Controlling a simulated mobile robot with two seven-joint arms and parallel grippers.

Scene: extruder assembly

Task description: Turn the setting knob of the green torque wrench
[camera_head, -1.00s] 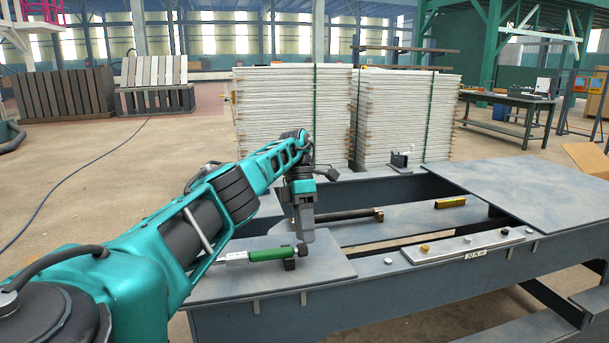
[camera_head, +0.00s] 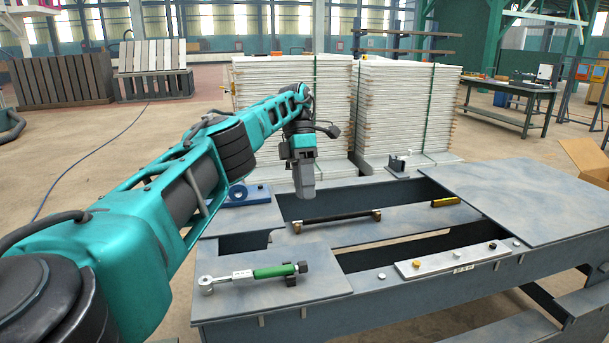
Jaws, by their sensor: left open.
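The green torque wrench (camera_head: 272,271) lies on the near left plate of the workbench. Its silver ring head (camera_head: 206,284) points left. Its dark knob end (camera_head: 301,266) points right, and a small black holder (camera_head: 290,279) sits by that end. My left gripper (camera_head: 304,192) hangs pointing down, above and behind the wrench, clear of it. It is open and nothing shows in it. The fingers are small and seen edge-on. My right gripper is not in view.
A black bar (camera_head: 335,217) lies behind on the bench. A blue part (camera_head: 250,194) sits partly behind my arm. A brass cylinder (camera_head: 446,201) and a labelled silver strip (camera_head: 455,262) are to the right. A bare plate (camera_head: 530,200) is at far right.

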